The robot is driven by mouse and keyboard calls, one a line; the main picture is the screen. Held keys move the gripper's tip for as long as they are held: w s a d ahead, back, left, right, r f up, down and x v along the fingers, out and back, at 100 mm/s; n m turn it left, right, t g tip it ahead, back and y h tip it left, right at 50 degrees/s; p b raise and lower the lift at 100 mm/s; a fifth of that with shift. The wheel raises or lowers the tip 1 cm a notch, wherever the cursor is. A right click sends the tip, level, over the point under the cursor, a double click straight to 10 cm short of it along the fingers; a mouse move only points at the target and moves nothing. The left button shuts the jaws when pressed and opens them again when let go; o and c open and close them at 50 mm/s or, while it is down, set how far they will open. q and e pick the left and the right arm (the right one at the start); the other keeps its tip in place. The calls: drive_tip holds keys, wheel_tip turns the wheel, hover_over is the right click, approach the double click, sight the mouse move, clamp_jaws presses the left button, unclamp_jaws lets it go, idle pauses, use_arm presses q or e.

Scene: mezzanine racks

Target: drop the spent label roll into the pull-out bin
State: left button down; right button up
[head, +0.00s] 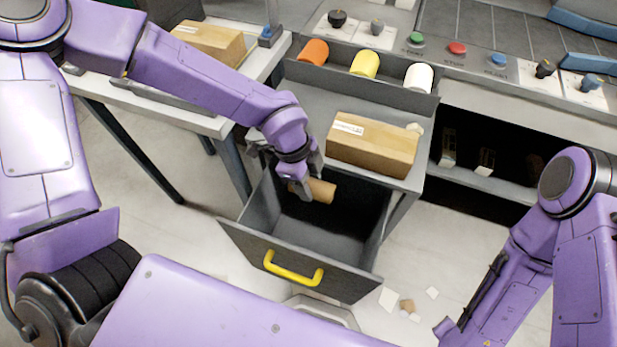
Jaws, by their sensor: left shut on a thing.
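The spent label roll (321,190) is a short tan cylinder. My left gripper (307,188) is shut on its left end and holds it over the open pull-out bin, near the back. I cannot tell how far below the rim the roll hangs. The bin (250,240) is a dark grey drawer with a yellow handle (293,269) on its front, pulled out under the workbench. Its dark inside shows no other thing clearly. My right gripper (447,328) shows only partly at the lower right, away from the bin, and its jaws are not clear.
A cardboard box (372,148) sits on the grey shelf just behind the bin. Orange (314,51), yellow (364,63) and white (418,77) rolls stand in a tray behind it. Another box (208,43) lies on the left table. Paper scraps (389,299) litter the floor.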

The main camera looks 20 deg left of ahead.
use_arm(q)
drive_tip(key=shift+s+r, duration=0.1)
drive_tip(key=shift+s, duration=0.15)
drive_tip(key=c, duration=0.9)
unclamp_jaws()
drive_tip(key=o, duration=0.5)
drive_tip(key=shift+w, duration=0.1)
drive_tip(key=v, duration=1)
drive_tip(key=shift+r, duration=0.2)
